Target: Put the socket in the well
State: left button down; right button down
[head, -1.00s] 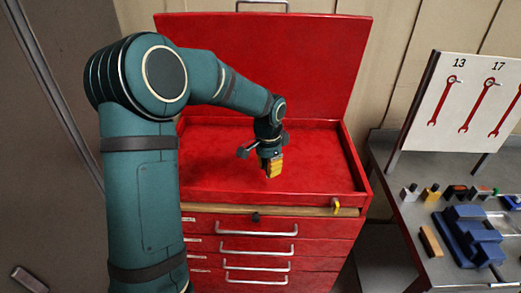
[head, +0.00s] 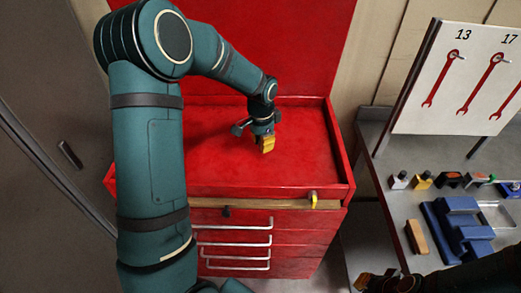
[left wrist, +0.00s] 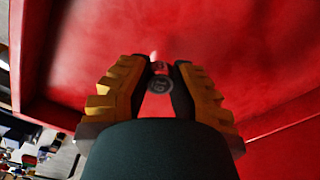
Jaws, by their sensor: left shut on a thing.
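The well is the open red top tray (head: 215,165) of the red tool chest. My left gripper (head: 267,147) is over the tray, pointing down.
The raised red lid (head: 270,50) stands behind the tray, and the tray walls surround my left gripper. At right, a grey bench (head: 385,165) holds a blue vise (head: 458,225), a wooden block (head: 416,237) and several small items below a wrench board (head: 465,80).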

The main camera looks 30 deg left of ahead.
pick_arm(q)
notch_tip(320, 180, down, 4)
jog(key=shift+r, duration=0.15)
jog(key=shift+w, duration=0.1)
jog(key=c, duration=1.3)
grip_release()
jog(key=shift+f, duration=0.25)
jog(key=o, duration=0.3)
jog(key=shift+o, duration=0.2)
jog(key=shift+r, duration=0.15)
